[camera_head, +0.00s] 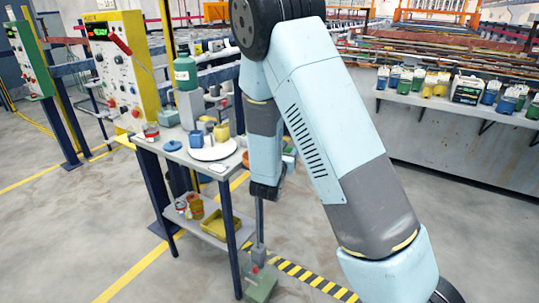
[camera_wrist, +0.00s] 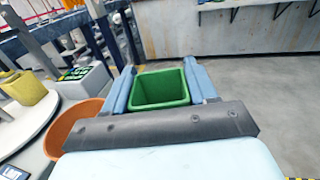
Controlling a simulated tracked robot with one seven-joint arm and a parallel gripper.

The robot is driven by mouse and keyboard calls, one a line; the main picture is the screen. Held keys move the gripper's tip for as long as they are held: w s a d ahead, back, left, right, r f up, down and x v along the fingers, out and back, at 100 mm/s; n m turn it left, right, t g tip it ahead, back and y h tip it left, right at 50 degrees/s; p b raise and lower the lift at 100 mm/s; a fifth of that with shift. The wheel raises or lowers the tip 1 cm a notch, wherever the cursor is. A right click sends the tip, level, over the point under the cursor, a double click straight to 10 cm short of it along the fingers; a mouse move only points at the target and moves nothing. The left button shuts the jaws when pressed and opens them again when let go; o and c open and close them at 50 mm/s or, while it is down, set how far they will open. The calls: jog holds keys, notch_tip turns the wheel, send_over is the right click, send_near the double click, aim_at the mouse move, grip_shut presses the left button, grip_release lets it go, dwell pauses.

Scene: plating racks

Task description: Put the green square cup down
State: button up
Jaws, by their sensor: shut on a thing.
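The green square cup (camera_wrist: 160,90) is between the two blue fingers of my gripper (camera_wrist: 158,70) in the wrist view. The fingers press on its left and right sides, and I look into its open, empty-looking top. The cup's underside is hidden. Below it at the left is an orange bowl (camera_wrist: 72,128), partly covered by my gripper. The round white plate (camera_head: 212,151) lies on the grey table (camera_head: 180,156) in the head view, with a yellow cup (camera_head: 221,133) and grey cups on it. In the head view my arm hides most of the gripper and the held cup.
A yellow tray (camera_head: 222,229) is on the lower shelf. A wall shelf at the right holds several containers. Open floor lies right of the table.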

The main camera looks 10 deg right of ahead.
jog(key=w+d+f+n+y, duration=0.1)
jog(key=w+d+f+y, duration=0.1)
jog(key=w+d, duration=0.3)
jog(key=d, duration=0.3)
jog(key=shift+w+n+t+y, duration=0.2)
jog(key=shift+n+t+y, duration=0.1)
jog(key=shift+t, duration=0.1)
jog(key=shift+f, duration=0.1)
